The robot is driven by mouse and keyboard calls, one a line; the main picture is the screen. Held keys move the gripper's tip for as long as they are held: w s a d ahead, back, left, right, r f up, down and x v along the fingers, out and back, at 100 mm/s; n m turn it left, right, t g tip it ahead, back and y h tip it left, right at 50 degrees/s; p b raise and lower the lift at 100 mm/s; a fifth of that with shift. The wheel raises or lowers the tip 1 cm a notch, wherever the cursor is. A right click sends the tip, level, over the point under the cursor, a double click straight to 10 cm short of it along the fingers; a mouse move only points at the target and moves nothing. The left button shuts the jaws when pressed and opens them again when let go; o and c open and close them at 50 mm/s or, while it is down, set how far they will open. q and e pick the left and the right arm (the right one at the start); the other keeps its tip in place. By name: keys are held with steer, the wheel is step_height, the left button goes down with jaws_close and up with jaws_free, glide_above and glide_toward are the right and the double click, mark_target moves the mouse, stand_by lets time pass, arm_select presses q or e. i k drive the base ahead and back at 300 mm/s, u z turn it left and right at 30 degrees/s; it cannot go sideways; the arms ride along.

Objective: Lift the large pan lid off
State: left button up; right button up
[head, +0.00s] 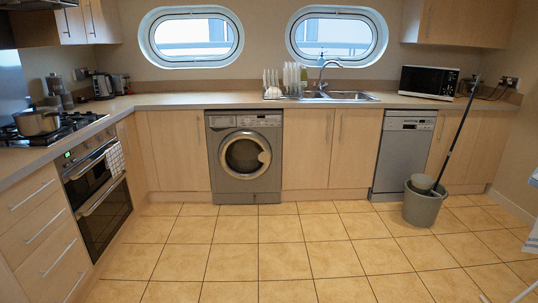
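A large metal pan (38,125) stands on the gas hob (75,122) at the left, on the counter above the oven. Its lid (37,112) appears to rest on top of the pan, but the detail is small. The pan's handle points to the right. Neither of my grippers shows in the head view, so their state and position cannot be seen.
Counters run along the left and back walls. A grey bucket with a mop (423,205) stands on the floor at the right. A partly visible white and blue object is at the right edge. The middle floor is clear.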

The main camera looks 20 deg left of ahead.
mark_target(35, 108)
steer(key=u, duration=0.25)
steer(key=i, duration=2.4)
steer(key=u, duration=0.9)
steer(key=i, duration=1.85)
steer(key=u, duration=2.25)
steer(key=i, duration=0.9)
steer(key=u, duration=0.75)
